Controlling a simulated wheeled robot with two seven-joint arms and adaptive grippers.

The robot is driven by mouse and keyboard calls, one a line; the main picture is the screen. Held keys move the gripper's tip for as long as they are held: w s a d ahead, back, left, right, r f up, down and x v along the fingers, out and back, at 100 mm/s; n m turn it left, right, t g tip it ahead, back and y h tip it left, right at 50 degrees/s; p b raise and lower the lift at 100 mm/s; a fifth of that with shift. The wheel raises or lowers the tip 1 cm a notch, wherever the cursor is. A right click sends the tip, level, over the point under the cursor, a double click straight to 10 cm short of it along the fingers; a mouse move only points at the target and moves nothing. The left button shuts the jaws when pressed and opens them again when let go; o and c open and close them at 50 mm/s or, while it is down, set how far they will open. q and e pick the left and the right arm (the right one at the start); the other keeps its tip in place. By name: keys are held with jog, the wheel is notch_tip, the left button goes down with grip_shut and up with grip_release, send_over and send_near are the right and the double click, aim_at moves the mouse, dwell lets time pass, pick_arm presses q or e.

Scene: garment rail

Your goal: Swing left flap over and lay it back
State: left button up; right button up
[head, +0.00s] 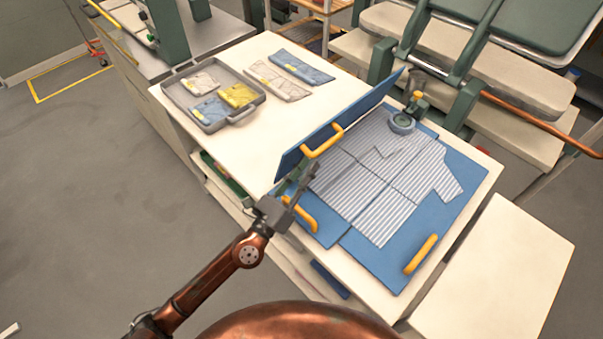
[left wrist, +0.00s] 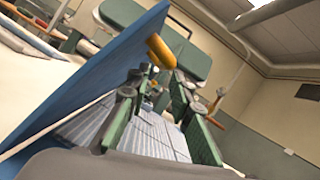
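The blue left flap (head: 340,126) of the folding board stands steeply on edge along the board's left side, with an orange handle (head: 322,142) on it. A grey-and-white striped shirt (head: 375,175) lies on the blue board (head: 375,262). The handle (left wrist: 161,51) shows just above the fingertips; contact is unclear. My right gripper is not in view.
More orange handles sit on the front panel (head: 300,214) and right panel (head: 421,254). A round grey-blue fixture (head: 402,123) is at the board's back. A grey tray (head: 212,128) with folded garments and two more garments lie left of the flap; table between is clear.

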pick_arm(q)
jog(key=shift+v, duration=1.1)
jog(key=b+v, duration=0.5)
jog(key=v, duration=0.4)
jog(key=shift+w+a+b, duration=0.15)
jog(key=shift+b, duration=0.15)
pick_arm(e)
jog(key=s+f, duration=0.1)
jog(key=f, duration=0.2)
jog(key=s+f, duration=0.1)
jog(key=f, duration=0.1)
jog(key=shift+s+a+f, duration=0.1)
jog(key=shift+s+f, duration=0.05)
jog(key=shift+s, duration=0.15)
pick_arm(q)
jog(key=shift+f, duration=0.1)
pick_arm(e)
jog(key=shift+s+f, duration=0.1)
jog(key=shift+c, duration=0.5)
